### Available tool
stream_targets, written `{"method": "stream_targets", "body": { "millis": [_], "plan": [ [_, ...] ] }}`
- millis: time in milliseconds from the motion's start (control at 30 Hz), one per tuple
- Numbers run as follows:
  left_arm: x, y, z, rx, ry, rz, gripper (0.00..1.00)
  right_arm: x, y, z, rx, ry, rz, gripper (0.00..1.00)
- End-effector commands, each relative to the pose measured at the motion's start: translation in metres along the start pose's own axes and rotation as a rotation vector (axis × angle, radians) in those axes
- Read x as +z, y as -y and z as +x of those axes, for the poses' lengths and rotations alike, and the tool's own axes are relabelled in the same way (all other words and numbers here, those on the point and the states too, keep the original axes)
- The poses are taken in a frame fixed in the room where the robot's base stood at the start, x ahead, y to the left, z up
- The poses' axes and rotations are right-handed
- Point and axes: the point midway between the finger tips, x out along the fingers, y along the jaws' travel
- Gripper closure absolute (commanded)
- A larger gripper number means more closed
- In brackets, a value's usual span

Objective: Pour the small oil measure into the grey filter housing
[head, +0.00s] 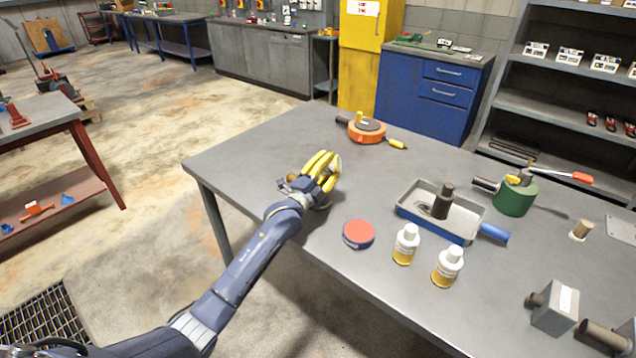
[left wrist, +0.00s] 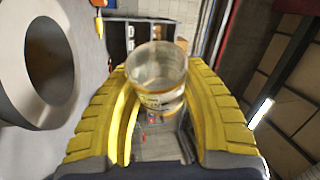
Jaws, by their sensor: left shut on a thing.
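My left gripper (head: 322,172) is shut on the small oil measure, a clear cup, above the left part of the table. In the left wrist view the measure (left wrist: 158,88) sits between the yellow fingers, with its round mouth showing and a yellowish band lower down. I cannot tell how far it tilts. A thick grey round body with a dark opening (left wrist: 45,60), which looks like the grey filter housing, is close by at the left of that view, apart from the measure. In the head view my gripper seems to hide it. My right gripper is not in view.
A red-topped tin (head: 359,234) and two white-capped bottles (head: 406,244) stand right of my gripper. Beyond are a tray (head: 462,232) with a dark cylinder, an orange reel (head: 366,132) and a green round part (head: 514,198). A grey block (head: 553,308) lies front right.

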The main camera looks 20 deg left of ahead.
Motion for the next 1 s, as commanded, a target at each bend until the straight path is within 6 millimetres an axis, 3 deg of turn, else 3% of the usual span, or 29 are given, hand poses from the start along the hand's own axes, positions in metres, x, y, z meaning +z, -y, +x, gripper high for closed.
{"method": "stream_targets", "body": {
  "millis": [1000],
  "plan": [
    [0.003,0.0036,-0.0005,-0.039,0.013,-0.092,0.89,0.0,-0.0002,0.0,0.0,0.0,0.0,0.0]
  ]
}}
